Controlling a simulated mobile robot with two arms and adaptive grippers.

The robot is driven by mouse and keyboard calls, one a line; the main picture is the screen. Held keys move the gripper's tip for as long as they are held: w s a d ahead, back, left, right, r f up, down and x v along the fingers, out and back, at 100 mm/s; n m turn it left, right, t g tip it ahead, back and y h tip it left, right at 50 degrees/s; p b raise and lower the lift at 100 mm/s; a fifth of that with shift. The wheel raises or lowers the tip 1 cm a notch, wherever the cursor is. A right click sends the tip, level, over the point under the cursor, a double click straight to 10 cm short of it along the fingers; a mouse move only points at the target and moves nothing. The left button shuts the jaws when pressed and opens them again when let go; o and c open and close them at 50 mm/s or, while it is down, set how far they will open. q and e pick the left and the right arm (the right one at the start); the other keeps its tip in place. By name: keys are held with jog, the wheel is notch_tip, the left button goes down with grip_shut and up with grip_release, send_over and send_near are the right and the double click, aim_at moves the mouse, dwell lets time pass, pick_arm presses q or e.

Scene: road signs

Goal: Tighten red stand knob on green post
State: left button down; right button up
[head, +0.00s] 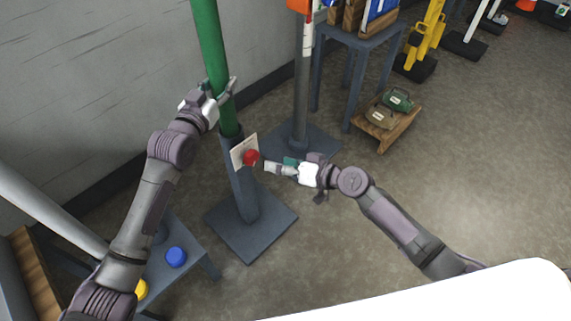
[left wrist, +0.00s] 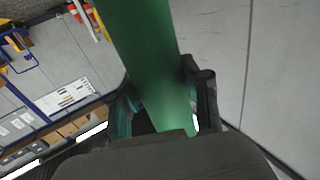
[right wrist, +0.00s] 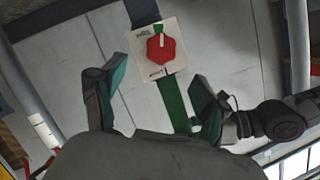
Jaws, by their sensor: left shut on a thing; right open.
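The green post (head: 211,50) stands in a dark grey stand (head: 243,190) with a square base plate. My left gripper (head: 222,92) is shut around the post above the stand's sleeve; the left wrist view shows the green post (left wrist: 155,70) between its fingers. The red knob (head: 251,157) sits on the sleeve, in front of a white label card (head: 238,150). My right gripper (head: 270,166) is open just right of the knob. In the right wrist view the red knob (right wrist: 161,48) shows ahead, above and between the spread fingertips, apart from them.
A low table with a blue knob (head: 176,257) and a yellow knob (head: 141,289) stands at lower left. Another stand with a pole (head: 301,90) is behind. A grey table (head: 365,38) and a wooden pallet (head: 388,135) with cases are at right. Floor right of my right arm is clear.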

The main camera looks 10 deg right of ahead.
jog(key=shift+v, duration=0.8)
pick_arm(q)
jog(key=shift+c, duration=2.2)
grip_release()
